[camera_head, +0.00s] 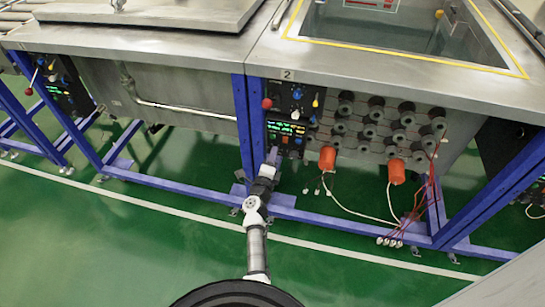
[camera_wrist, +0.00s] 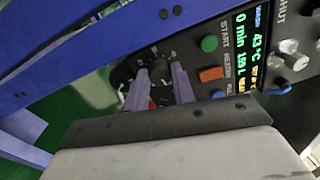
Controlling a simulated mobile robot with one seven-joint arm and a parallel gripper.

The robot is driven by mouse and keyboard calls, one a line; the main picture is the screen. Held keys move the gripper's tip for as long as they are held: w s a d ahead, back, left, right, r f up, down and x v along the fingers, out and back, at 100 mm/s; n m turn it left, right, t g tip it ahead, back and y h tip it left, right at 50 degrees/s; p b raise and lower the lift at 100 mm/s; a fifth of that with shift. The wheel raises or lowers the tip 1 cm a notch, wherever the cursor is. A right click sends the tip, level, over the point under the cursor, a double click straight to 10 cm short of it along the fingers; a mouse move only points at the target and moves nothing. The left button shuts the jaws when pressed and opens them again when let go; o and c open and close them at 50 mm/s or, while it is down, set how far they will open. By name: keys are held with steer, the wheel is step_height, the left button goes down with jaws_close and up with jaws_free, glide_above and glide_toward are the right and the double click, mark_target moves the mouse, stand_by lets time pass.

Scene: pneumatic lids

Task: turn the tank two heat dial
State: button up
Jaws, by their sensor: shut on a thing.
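The tank two control panel (camera_head: 290,112) sits on the tank's front, below a plate marked "2". My gripper (camera_head: 273,156) is at the panel's lower edge, with its wrist below. In the wrist view, my gripper's purple fingers (camera_wrist: 160,75) stand on either side of the dark heat dial (camera_wrist: 159,78) and are shut on it. The fingers hide much of the dial, and its pointer setting cannot be read. A lit display (camera_wrist: 248,50) beside it reads about 43 °C and 0 min.
A green button (camera_wrist: 209,43) and a red button (camera_wrist: 211,74) lie close to the fingers. A blue frame post (camera_head: 241,125) stands just left of the panel. Orange plugs (camera_head: 327,158) with cables are to the right. The green floor in front is open.

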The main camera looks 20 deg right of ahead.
steer(key=shift+f, duration=0.1)
steer(key=o, duration=0.7)
steer(key=shift+s, duration=0.1)
steer(key=v, duration=1.3)
steer(key=shift+s+a, duration=0.3)
